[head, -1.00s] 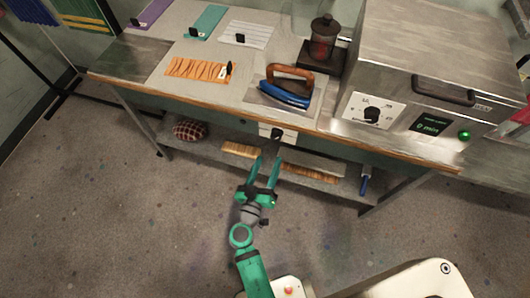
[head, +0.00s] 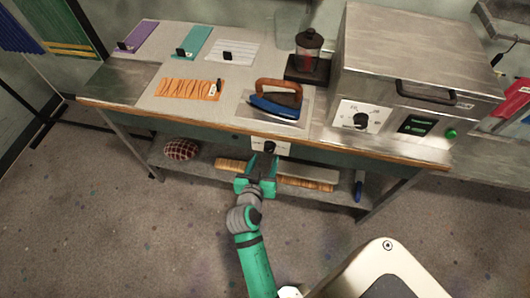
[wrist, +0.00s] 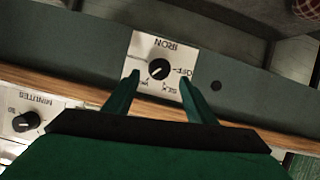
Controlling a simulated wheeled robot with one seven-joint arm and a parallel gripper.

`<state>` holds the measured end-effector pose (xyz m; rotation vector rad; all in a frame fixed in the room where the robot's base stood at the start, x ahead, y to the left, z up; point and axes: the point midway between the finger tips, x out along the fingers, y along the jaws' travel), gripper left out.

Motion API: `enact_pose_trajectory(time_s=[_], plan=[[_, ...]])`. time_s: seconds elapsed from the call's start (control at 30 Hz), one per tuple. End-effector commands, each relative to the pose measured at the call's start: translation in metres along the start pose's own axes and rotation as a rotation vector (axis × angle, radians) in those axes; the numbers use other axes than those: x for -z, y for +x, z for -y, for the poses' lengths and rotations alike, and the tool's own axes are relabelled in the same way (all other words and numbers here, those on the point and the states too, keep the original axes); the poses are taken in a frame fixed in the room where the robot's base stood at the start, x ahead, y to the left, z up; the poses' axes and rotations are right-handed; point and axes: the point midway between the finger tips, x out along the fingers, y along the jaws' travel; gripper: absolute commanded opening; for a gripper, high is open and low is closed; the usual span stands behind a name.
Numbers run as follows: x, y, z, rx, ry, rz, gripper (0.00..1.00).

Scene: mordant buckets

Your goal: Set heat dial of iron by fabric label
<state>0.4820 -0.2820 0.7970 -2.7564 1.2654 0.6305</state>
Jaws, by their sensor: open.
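The iron (head: 277,100), blue with a brown handle, rests on a pale plate on the bench top. Its heat dial (wrist: 159,69) is a black knob on a white panel marked IRON on the bench's front face; in the head view the dial (head: 269,146) shows just beyond my gripper. My gripper (head: 263,162) is open and empty. In the wrist view its fingertips (wrist: 158,80) lie to either side of the knob, with a gap. An orange wrinkled fabric (head: 188,89) with a small black-and-white tag (head: 217,87) lies on the bench; the tag's marking is too small to read.
Purple (head: 138,36), teal (head: 192,43) and white (head: 232,51) fabrics with tags lie at the back. A metal box with its own dial (head: 361,120) stands right of the iron. A lower shelf holds a checked cushion (head: 181,149) below my gripper's level.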

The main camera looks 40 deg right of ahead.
Motion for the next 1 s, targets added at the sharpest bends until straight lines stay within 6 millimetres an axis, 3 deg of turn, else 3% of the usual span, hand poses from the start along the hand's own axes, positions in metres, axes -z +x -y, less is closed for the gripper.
enact_pose_trajectory(time_s=[0.1,0.33,0.77,0.8,0.97,1.0], plan=[[0.001,0.022,0.0,-0.002,0.001,0.0,0.51],[0.0,0.053,0.0,-0.001,0.001,0.0,0.51],[0.0,0.063,0.001,0.001,-0.001,0.0,0.51],[0.0,0.063,0.001,0.001,-0.001,0.0,0.48],[0.0,0.063,0.001,0.001,-0.001,0.0,0.11],[0.0,0.063,0.001,0.001,-0.001,-0.001,0.11]])
